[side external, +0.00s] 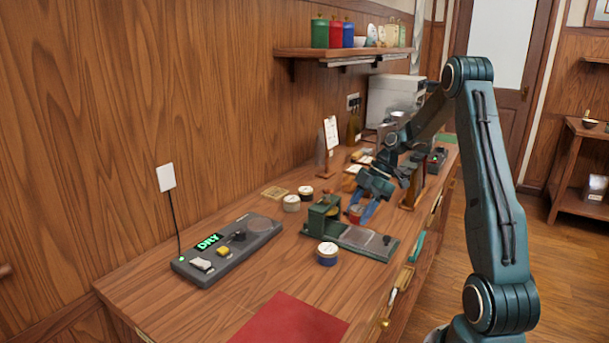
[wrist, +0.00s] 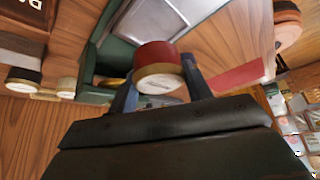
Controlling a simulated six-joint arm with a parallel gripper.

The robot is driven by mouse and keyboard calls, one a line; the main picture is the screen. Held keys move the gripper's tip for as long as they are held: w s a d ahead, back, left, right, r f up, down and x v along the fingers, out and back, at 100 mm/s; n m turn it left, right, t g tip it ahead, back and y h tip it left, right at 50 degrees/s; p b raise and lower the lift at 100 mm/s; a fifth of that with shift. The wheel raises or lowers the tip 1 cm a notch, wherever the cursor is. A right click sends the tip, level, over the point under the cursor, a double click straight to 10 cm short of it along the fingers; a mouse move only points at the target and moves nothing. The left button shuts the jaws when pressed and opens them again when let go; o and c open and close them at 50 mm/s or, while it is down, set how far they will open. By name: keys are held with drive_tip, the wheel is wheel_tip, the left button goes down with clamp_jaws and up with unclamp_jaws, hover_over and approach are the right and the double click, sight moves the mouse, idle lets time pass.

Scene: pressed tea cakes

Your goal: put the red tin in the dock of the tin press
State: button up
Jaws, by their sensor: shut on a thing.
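The red tin (side external: 355,213) has a pale gold band and is held between the blue fingers of my gripper (side external: 360,211). In the wrist view the red tin (wrist: 156,56) sits between the two fingertips of my gripper (wrist: 158,84), with its round label facing the camera. The green tin press (side external: 323,214) stands just left of the held tin in the side view, with its long base (side external: 362,240) running toward the counter's front. The tin appears above or beside the press; the exact gap is unclear. The dock cannot be clearly made out.
A blue tin (side external: 327,255) stands in front of the press. A grey console (side external: 228,250) reading DRY lies left. A red mat (side external: 290,321) lies at the near end, with bare counter around it.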

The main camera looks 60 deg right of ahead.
sight(358, 235)
drive_tip(key=shift+f, duration=2.4)
drive_tip(key=shift+f, duration=0.1)
drive_tip(key=o, duration=1.1)
drive_tip(key=shift+c, duration=0.2)
drive_tip(key=v, duration=0.7)
drive_tip(key=shift+r, duration=0.4)
drive_tip(key=shift+d, duration=0.1)
